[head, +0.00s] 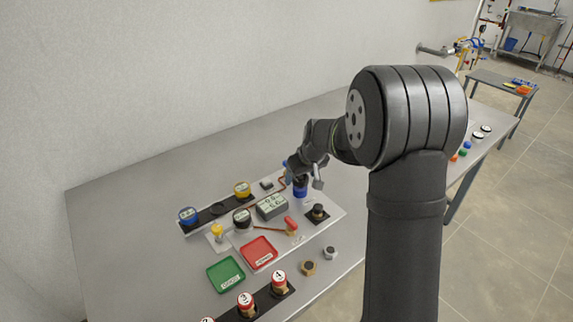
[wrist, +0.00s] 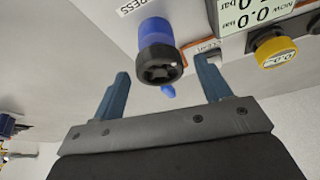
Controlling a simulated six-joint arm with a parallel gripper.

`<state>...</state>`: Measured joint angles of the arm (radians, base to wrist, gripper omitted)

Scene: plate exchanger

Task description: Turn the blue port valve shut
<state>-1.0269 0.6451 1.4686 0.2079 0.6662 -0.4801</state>
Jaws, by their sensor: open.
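The blue port valve (wrist: 157,30) is a blue cylinder with a black ribbed knob (wrist: 158,62) on its end, in the wrist view's upper middle. A small blue tip shows just below the knob. In the head view the blue body (head: 300,188) stands at the back right of the panel, partly hidden by my gripper. My gripper (wrist: 163,70) is open, one finger on each side of the knob in the wrist view, with visible gaps. I see no contact. In the head view my gripper (head: 305,178) is at the valve's top.
A grey display box (head: 271,207) stands left of the valve, and a black knob on a square base (head: 318,213) lies to its front right. A red-handled lever (head: 290,224), green tray (head: 226,274) and red tray (head: 259,252) are nearer the front. The table's left part is bare.

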